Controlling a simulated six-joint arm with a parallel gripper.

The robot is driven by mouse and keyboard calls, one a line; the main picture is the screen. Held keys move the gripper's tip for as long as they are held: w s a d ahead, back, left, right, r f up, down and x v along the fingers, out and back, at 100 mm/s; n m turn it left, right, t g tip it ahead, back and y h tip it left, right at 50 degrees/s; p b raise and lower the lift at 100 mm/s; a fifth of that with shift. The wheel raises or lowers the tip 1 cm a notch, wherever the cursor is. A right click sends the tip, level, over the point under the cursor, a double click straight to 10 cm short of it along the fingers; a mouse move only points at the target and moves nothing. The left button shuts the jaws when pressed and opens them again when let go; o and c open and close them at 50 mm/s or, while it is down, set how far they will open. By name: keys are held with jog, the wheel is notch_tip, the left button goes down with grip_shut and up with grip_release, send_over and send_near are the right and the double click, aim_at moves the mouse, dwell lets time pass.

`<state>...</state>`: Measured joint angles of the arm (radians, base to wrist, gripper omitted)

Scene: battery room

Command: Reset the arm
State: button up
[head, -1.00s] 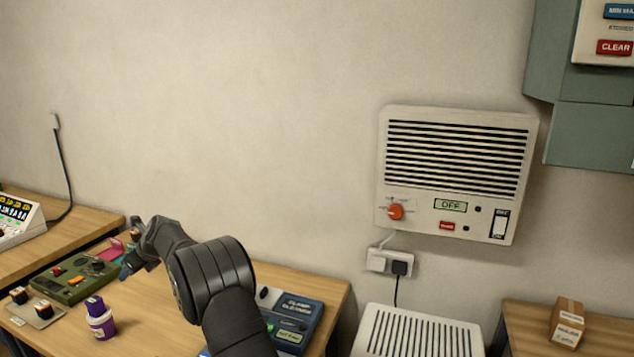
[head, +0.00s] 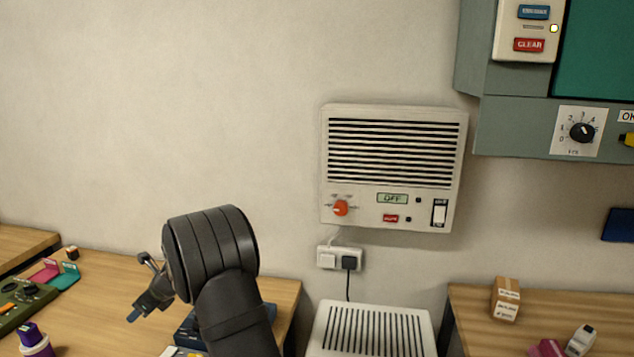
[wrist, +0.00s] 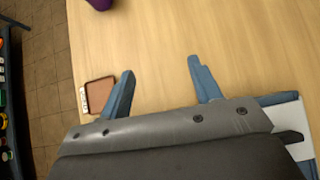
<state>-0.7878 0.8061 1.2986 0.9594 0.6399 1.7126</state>
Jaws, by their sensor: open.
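My gripper (head: 142,308) is above the wooden table at lower left in the head view, in front of the wall and partly hidden by my black arm. In the wrist view my gripper (wrist: 160,68) points over the wooden tabletop (wrist: 230,35). Its two blue fingers are apart, with only bare wood showing between them.
A green device (head: 22,300), a purple-topped pot (head: 35,342) and pink (head: 45,270) and teal cards (head: 66,277) lie on the left table. A dark blue box (head: 186,330) is partly behind my arm. A wall unit (head: 395,150) reads OFF. A carton (head: 506,298) stands on the right table.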

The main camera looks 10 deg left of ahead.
jog(key=shift+d+f, duration=0.25)
jog(key=shift+d, duration=0.65)
jog(key=shift+d+f, duration=0.25)
jog(key=shift+d, duration=0.6)
jog(key=shift+a, duration=0.15)
jog(key=s+a+r, duration=0.2)
jog(key=a+r, duration=0.1)
jog(key=a, duration=0.6)
jog(key=s+a+r, duration=0.2)
jog(key=a+r, duration=0.1)
jog(key=a, duration=0.7)
jog(key=shift+a+r, duration=0.25)
